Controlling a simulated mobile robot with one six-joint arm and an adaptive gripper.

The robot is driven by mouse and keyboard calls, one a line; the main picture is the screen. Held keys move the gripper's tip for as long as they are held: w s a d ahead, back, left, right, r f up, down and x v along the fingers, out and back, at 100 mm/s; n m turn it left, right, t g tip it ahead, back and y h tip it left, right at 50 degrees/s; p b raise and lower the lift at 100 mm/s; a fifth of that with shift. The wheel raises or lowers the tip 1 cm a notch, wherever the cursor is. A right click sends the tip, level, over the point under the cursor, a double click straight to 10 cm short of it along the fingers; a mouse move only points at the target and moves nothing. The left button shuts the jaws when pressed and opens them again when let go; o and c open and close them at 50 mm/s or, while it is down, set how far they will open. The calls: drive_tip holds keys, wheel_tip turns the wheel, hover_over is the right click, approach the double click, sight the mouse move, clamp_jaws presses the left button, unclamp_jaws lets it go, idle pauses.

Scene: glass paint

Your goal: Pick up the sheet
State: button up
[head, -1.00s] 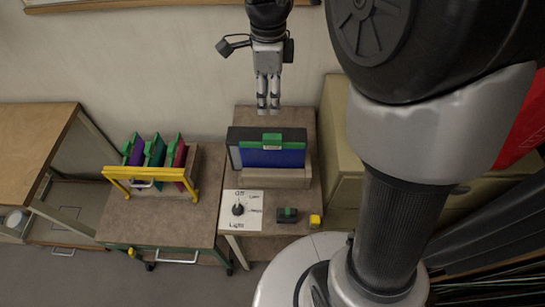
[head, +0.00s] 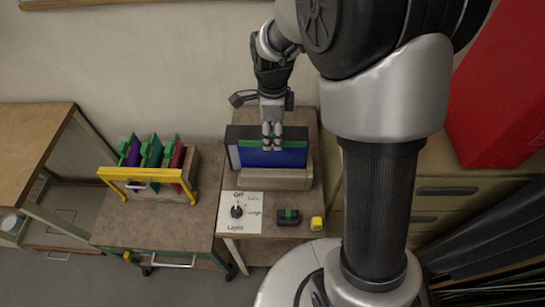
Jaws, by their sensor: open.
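A blue sheet (head: 285,159) with a green strip along its top stands upright in a dark-framed holder (head: 235,160) on the right-hand table. My gripper (head: 271,147) points down and is open. Its fingertips overlap the middle of the green strip, where a green label showed before. The fingers hide that part of the strip. I cannot tell whether they touch it or straddle it. Several other sheets, purple, green and red (head: 177,159), stand in a yellow-fronted rack (head: 150,177) on the left cart.
A beige cabinet (head: 430,190) stands to the right.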

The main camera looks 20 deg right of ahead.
wheel_tip(320, 180, down, 2)
drive_tip(key=shift+w+f, duration=0.1)
clamp_jaws()
idle(0.5)
